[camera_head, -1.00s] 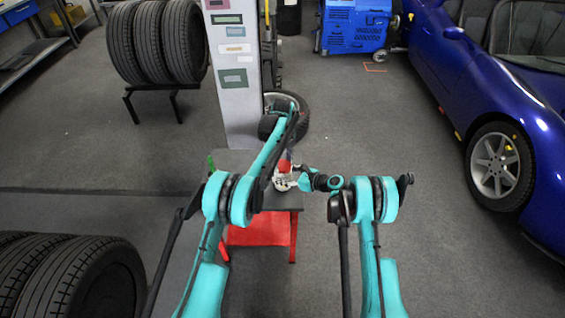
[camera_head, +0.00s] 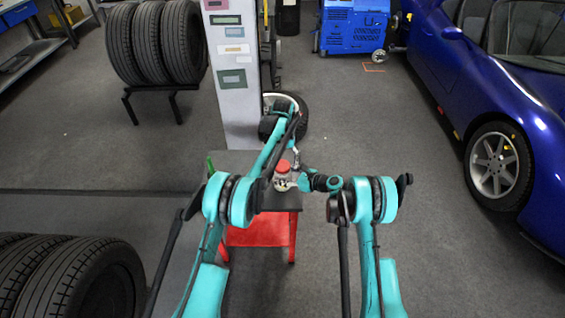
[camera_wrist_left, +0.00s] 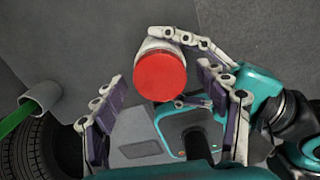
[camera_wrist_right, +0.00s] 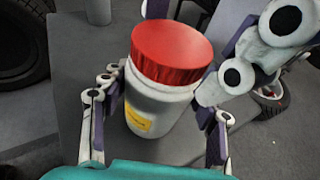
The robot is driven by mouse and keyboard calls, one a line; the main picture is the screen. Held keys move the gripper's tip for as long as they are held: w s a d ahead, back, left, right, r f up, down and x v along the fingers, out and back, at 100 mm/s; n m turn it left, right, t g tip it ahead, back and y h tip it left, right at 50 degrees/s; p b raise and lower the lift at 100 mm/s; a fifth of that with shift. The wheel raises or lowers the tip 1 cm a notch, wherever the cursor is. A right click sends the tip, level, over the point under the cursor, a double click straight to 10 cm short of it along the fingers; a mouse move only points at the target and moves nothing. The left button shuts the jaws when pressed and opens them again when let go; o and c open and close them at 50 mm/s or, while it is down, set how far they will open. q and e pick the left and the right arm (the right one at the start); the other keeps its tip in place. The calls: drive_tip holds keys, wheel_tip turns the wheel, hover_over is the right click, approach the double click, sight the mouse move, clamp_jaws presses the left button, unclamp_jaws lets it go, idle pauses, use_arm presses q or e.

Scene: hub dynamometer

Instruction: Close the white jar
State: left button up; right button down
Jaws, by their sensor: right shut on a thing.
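The white jar (camera_head: 282,186) stands upright on the grey top of a small red table. Its red lid (camera_head: 284,168) sits on its mouth and looks level; the right wrist view shows the lid (camera_wrist_right: 172,50) and the white body with a yellow label (camera_wrist_right: 138,120). My right gripper (camera_wrist_right: 157,112) is shut around the jar's body. My left gripper (camera_wrist_left: 160,80) is open, its fingers spread on either side of the lid with visible gaps. Whether the lid is screwed tight cannot be told.
The table (camera_head: 262,232) has a grey cup with a green object (camera_wrist_left: 42,98) near its edge. A grey column (camera_head: 236,100) and a tyre (camera_head: 298,115) stand behind it. A blue car (camera_head: 490,90) is at the right, and tyres (camera_head: 75,280) at the front left.

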use_arm(q)
drive_tip(key=shift+r, duration=2.25)
drive_tip(key=shift+c, duration=0.4)
